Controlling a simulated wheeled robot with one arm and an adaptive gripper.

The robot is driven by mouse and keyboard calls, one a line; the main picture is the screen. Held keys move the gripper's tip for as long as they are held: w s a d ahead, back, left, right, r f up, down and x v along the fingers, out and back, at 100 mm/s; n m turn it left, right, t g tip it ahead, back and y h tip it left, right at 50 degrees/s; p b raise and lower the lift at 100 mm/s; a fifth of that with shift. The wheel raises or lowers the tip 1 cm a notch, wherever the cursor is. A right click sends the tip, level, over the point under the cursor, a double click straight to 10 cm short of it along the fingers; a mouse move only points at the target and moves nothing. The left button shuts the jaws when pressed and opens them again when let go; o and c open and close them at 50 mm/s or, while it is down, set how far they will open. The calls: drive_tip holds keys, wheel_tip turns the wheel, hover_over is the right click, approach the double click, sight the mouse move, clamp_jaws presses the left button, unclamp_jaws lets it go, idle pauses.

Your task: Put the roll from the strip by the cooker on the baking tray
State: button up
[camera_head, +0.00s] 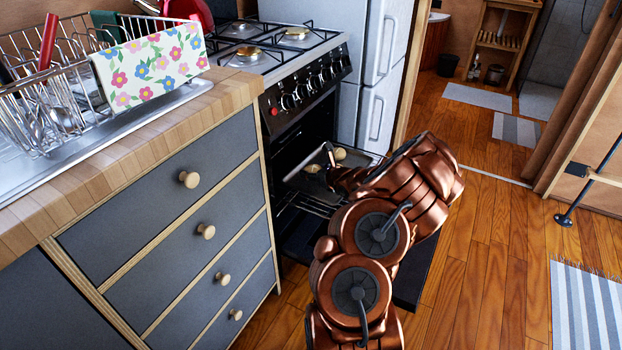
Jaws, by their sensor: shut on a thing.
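The baking tray (362,158) sits in the open oven of the cooker. Two small pale rolls show at it, one (340,153) toward the back and one (312,168) at the left, close to my gripper. My gripper (328,168) reaches over the tray from the right, and its dark fingers are small and partly hidden by my copper arm. It is shut on a roll, but I cannot tell clearly which pale shape is in the fingers or whether it touches the tray. The strip of worktop by the cooker (228,78) shows no roll.
The cooker (300,90) has its oven door (415,275) lowered, partly behind my arm. A drawer unit (165,235) stands close on the left, with a dish rack (75,100) and flowered cloth (150,68) above. A fridge (375,75) stands behind.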

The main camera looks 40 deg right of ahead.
sight(312, 182)
drive_tip(key=shift+w+d+f, duration=0.1)
drive_tip(key=shift+w+d, duration=0.05)
drive_tip(key=shift+w, duration=0.75)
drive_tip(key=shift+f+b, duration=0.75)
drive_tip(key=shift+f, duration=1.05)
drive_tip(key=shift+r, duration=0.1)
drive_tip(key=o, duration=1.3)
drive_tip(key=shift+c, duration=0.2)
drive_tip(key=shift+s+r, duration=0.15)
drive_tip(key=shift+s, duration=0.15)
drive_tip(key=p+v, duration=0.2)
drive_tip(key=v, duration=0.9)
drive_tip(key=shift+s, duration=0.2)
